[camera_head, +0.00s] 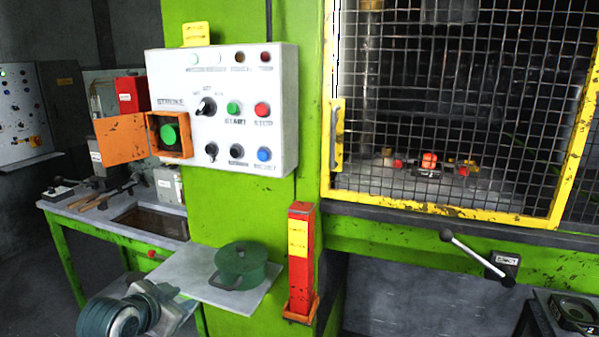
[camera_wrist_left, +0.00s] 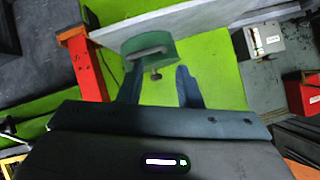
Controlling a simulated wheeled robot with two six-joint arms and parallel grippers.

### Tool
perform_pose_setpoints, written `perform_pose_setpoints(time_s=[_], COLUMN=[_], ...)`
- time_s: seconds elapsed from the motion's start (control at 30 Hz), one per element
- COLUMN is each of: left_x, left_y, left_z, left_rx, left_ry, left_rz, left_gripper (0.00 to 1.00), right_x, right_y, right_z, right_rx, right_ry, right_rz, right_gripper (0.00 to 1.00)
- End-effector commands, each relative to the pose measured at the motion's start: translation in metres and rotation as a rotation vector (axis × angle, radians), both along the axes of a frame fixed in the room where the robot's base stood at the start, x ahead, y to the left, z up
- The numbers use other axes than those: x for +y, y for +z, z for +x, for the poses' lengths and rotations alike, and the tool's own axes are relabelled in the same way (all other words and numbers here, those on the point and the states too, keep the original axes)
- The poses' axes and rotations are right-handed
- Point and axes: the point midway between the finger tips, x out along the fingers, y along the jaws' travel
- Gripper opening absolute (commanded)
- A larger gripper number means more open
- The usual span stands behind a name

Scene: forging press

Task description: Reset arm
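My left gripper (camera_wrist_left: 160,82) shows in the left wrist view with its two dark fingers spread apart and nothing between them. A green lidded pot (camera_wrist_left: 150,48) lies beyond the fingertips there, apart from them as far as I can see. In the head view my left wrist comes in at the lower left, beside the small grey shelf (camera_head: 215,282). The same pot stands on that shelf in the head view (camera_head: 241,265), to the right of the wrist. My right gripper is in neither view.
A control panel (camera_head: 222,75) with an open orange cover (camera_head: 122,138) is above the shelf. A red post (camera_head: 300,258) stands just right of the shelf. A yellow-framed mesh guard (camera_head: 450,212) closes the press at right. A workbench (camera_head: 88,212) with tools is at left.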

Motion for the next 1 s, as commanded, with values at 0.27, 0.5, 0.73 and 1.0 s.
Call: perform_pose_setpoints(time_s=[0.27, 0.5, 0.73, 1.0], left_x=[0.002, 0.008, 0.012, 0.017], left_y=[-0.131, -0.195, -0.218, -0.241], left_z=[-0.116, -0.221, -0.286, -0.333], left_rx=[0.294, 0.498, 0.611, 0.7], left_ry=[0.172, 0.327, 0.427, 0.512], left_rz=[-0.062, -0.084, -0.087, -0.08], left_gripper=[0.32, 0.32, 0.32, 0.32], right_x=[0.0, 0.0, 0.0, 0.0], right_y=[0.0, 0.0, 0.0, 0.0], right_z=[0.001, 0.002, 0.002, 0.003], right_rx=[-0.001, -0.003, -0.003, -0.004], right_ry=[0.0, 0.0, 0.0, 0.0], right_rz=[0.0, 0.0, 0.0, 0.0], right_gripper=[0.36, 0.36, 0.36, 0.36])
